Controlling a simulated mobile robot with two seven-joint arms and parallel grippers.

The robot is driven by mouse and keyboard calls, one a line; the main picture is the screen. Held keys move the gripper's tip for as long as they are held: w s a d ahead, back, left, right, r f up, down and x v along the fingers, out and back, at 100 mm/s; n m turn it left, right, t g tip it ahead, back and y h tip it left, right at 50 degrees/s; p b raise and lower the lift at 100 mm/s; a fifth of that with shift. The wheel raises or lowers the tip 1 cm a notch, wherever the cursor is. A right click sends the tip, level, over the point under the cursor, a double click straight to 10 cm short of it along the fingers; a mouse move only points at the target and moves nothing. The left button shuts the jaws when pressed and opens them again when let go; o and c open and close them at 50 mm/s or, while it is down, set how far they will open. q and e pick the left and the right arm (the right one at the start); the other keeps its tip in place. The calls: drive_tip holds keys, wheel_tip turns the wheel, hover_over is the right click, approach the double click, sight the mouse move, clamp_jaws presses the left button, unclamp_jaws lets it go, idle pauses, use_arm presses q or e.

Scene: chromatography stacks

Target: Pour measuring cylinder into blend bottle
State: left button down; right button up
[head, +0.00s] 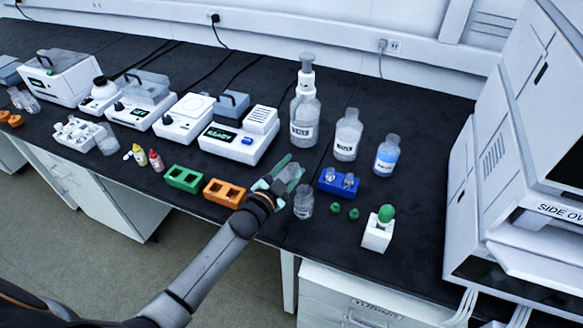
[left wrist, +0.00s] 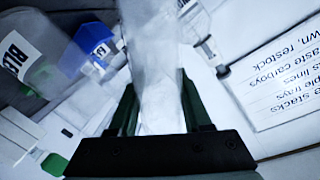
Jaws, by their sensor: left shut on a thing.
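My left gripper (head: 290,170) is shut on a clear measuring cylinder (head: 292,173), mostly hidden by the fingers in the head view. In the left wrist view the cylinder (left wrist: 152,75) runs out from between the dark green fingers (left wrist: 157,110). The cylinder looks tilted; its liquid level and any stream are too blurred to tell. The small clear blend bottle (head: 304,204) stands upright on the bench, just below and right of the gripper. In the left wrist view the bottle (left wrist: 35,65) shows part of a "BLE" label at left. My right gripper is not in view.
A blue rack (head: 338,183) with small clear vessels stands right of the bottle, near two green caps (head: 335,208). Water bottles (head: 347,135) stand behind. An orange rack (head: 224,193) is at left, a white holder (head: 377,232) at right. Dark bench beyond the holder is clear.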

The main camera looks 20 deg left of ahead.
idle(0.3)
use_arm(q)
drive_tip(key=shift+a+m, duration=0.1)
drive_tip(key=shift+m, duration=0.6)
drive_tip(key=shift+a+m+y, duration=0.1)
drive_tip(key=shift+m+y, duration=0.2)
drive_tip(key=shift+m, duration=0.2)
drive_tip(key=shift+m, duration=0.5)
